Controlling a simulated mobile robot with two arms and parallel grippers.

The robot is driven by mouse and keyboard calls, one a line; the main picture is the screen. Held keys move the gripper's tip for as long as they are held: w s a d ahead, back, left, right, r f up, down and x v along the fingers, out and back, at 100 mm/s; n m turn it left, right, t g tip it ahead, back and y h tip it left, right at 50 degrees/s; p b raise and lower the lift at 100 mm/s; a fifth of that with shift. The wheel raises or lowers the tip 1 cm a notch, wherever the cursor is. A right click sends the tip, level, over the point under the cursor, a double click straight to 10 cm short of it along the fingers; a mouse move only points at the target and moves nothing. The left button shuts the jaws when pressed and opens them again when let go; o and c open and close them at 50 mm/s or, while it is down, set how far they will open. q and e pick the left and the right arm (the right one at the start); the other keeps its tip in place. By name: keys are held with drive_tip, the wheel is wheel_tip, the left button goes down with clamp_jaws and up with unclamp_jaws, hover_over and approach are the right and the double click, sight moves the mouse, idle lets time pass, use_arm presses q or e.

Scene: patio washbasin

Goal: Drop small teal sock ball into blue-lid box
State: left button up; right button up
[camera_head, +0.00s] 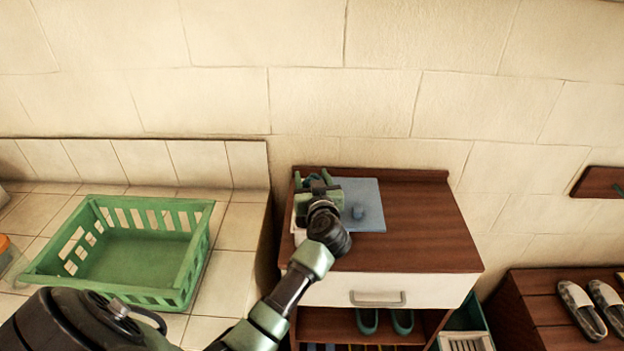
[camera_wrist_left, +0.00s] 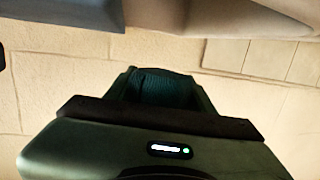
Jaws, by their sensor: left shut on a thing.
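The small teal sock ball (camera_wrist_left: 163,88) is between the fingers of my left gripper (camera_head: 315,183), which is shut on it. In the head view the gripper is above the back left part of a brown cabinet top. A flat blue lid (camera_head: 367,192) with a round knob lies just right of the gripper. A pale edge (camera_head: 299,237), perhaps part of the box, shows left of the lid. My gripper and wrist hide most of that area, so I cannot tell whether the box is open. My right gripper is not in view.
The brown cabinet top (camera_head: 425,225) is clear to the right of the lid. A green slatted basket (camera_head: 140,248) stands on the tiled counter at left. The tiled wall is close behind. Slippers (camera_head: 580,310) rest on a low shelf at right.

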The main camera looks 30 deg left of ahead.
use_arm(q)
drive_tip(key=o, duration=1.2)
drive_tip(key=shift+c, duration=0.2)
drive_tip(key=shift+o, duration=1.3)
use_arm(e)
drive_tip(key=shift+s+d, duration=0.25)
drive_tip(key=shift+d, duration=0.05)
use_arm(q)
drive_tip(key=v, duration=0.8)
drive_tip(key=shift+b, duration=0.4)
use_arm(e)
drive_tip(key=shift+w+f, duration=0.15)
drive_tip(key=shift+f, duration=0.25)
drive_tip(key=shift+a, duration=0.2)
